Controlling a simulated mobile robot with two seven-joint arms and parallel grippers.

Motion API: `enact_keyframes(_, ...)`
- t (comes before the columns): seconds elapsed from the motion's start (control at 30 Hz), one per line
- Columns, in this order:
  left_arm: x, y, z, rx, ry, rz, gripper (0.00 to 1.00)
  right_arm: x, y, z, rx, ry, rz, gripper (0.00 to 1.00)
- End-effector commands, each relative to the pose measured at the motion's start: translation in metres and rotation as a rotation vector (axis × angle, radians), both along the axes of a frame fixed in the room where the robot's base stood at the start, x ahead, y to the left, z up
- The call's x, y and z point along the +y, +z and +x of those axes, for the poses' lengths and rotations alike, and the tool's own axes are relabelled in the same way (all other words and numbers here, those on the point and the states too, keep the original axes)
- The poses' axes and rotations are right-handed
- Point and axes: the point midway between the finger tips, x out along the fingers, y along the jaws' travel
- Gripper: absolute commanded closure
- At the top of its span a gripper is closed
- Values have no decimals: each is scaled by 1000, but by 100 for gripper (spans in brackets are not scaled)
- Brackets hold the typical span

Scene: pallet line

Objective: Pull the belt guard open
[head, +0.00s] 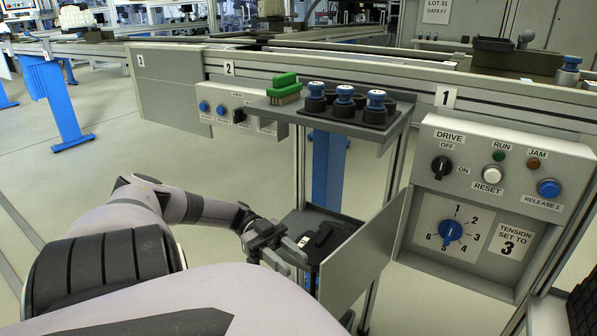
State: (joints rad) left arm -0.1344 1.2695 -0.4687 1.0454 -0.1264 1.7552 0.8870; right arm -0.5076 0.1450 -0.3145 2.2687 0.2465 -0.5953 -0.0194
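A plain grey panel (362,256), which looks like the belt guard, stands at an angle below the shelf, left of the control box. Its right edge is near the box's left side and its left edge reaches toward me. My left gripper (283,250) is just left of the panel, beside the lower tray. Its fingers are small and dark here, and I cannot tell whether they touch the panel or a handle. No handle shows clearly. My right gripper is not in view.
The control box (468,195) has a drive switch, buttons and a tension dial (449,231). Above the panel, a shelf holds a green brush (284,85) and several blue-topped black items (345,95). A black object (323,237) lies on the lower tray.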

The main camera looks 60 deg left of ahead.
Motion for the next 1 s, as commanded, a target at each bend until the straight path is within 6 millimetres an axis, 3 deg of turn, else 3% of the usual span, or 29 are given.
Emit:
enact_keyframes(0.3,26,0,-6,-2,3,1,62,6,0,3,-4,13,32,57)
enact_keyframes(1.0,28,0,-7,-1,2,0,62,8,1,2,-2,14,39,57)
